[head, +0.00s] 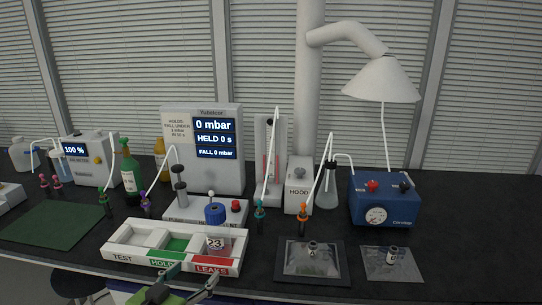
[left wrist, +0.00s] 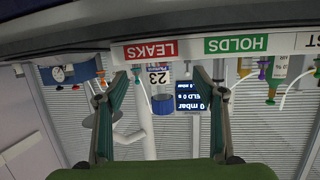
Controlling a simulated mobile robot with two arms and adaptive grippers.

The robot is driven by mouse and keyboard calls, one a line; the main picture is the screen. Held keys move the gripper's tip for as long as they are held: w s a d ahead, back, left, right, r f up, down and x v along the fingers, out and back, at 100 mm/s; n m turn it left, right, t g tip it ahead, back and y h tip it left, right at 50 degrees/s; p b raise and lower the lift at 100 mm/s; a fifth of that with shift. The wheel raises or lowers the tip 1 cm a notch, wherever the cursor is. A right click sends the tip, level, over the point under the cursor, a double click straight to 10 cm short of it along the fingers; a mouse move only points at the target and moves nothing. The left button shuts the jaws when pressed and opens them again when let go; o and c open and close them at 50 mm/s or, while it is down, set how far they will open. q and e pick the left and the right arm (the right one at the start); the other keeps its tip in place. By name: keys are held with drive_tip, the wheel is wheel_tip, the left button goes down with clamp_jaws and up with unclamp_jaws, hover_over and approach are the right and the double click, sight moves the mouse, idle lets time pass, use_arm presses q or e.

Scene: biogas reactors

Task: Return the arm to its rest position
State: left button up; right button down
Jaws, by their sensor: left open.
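My left gripper (head: 192,277) is at the bottom of the head view, just in front of the white sorting tray (head: 118,238). Its two fingers are apart with nothing between them. In the left wrist view, which is upside down, the open fingers of the left gripper (left wrist: 160,85) frame the bottle labelled 23 beyond them. That clear bottle (head: 215,243) with a blue cap stands upright in the tray's LEAKS compartment. The HOLDS compartment shows a bare green floor, and the TEST compartment looks empty. My right gripper is in neither view.
Behind the tray stands the display unit (head: 230,165), reading 0 mbar and HELD 0 s. A blue pump (head: 384,203), a hood column (head: 299,185) and several tubes with coloured fittings stand around it. A green mat (head: 50,225) lies left. The dark bench at far right is clear.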

use_arm(q)
drive_tip(key=s+d+f+g+y, duration=0.1)
drive_tip(key=s+f+g, duration=0.4)
drive_tip(key=s, duration=0.4)
drive_tip(key=s+d+f+g+y, duration=0.1)
drive_tip(key=s+f+g, duration=0.1)
drive_tip(key=s+f, duration=0.65)
drive_tip(key=s+f+g, duration=0.4)
drive_tip(key=s, duration=0.7)
wheel_tip(320, 180, down, 28)
drive_tip(key=s+g, duration=0.1)
drive_tip(key=s, duration=0.1)
drive_tip(key=s+a+f+g, duration=0.1)
drive_tip(key=s+a+f, duration=0.1)
drive_tip(key=s+f, duration=1.2)
drive_tip(key=shift+s+a+f+y, duration=0.3)
drive_tip(key=shift+s+a+f, duration=0.1)
drive_tip(key=shift+s, duration=0.85)
